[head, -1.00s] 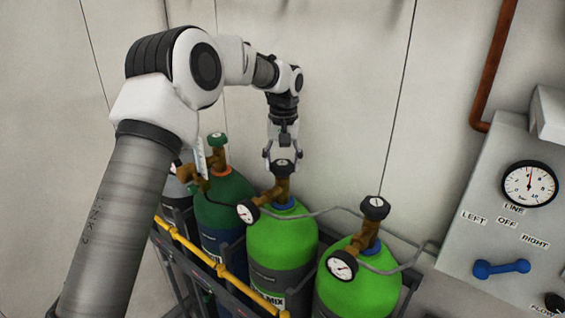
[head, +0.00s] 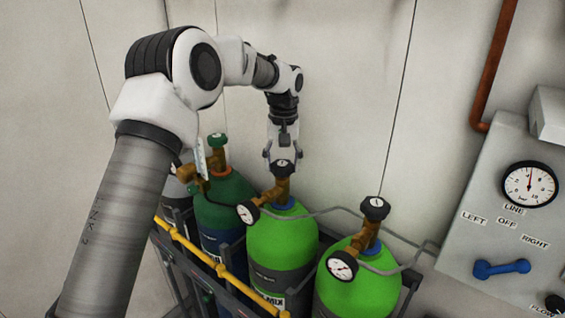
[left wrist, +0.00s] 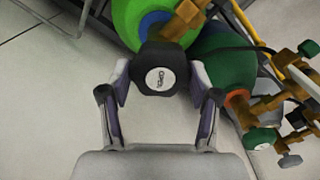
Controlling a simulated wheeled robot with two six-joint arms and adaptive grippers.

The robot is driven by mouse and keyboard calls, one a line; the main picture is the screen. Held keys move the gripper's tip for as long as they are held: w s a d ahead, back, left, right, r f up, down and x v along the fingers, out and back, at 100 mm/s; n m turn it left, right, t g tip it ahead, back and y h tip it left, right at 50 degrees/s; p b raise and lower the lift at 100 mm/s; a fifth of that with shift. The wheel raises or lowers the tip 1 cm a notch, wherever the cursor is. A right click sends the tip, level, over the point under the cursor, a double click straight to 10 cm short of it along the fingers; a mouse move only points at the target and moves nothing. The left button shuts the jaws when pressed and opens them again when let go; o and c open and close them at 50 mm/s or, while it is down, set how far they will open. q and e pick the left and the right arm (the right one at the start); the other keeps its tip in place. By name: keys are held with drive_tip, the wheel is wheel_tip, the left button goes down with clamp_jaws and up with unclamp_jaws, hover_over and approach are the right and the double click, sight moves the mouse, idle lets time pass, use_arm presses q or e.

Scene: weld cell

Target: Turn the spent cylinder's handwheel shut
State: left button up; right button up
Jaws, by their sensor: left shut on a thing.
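The black handwheel (head: 283,167) tops the brass valve of the middle bright green cylinder (head: 282,240). My left gripper (head: 283,157) points down from above and is shut on this handwheel. In the left wrist view the handwheel (left wrist: 160,72) sits between the two fingers, its pale cap lettered and its rim partly hidden by them. A round gauge (head: 248,212) hangs on the valve's left side. Another bright green cylinder (head: 350,280) stands to the right with its own black handwheel (head: 375,208) and gauge (head: 342,265). My right gripper is not in view.
A dark green cylinder (head: 222,203) with a green handwheel stands left of the gripped valve. A yellow bar (head: 195,249) runs along the rack front. A grey hose links the bright green cylinders toward a panel (head: 480,190) with a gauge and blue lever (head: 502,268).

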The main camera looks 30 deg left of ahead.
sight(284, 163)
use_arm(q)
drive_tip(key=shift+w+r, duration=0.15)
drive_tip(key=shift+r, duration=0.15)
drive_tip(key=o, duration=1.2)
drive_tip(key=shift+c, duration=0.2)
drive_tip(key=shift+f, duration=0.15)
wheel_tip(284, 163, up, 12)
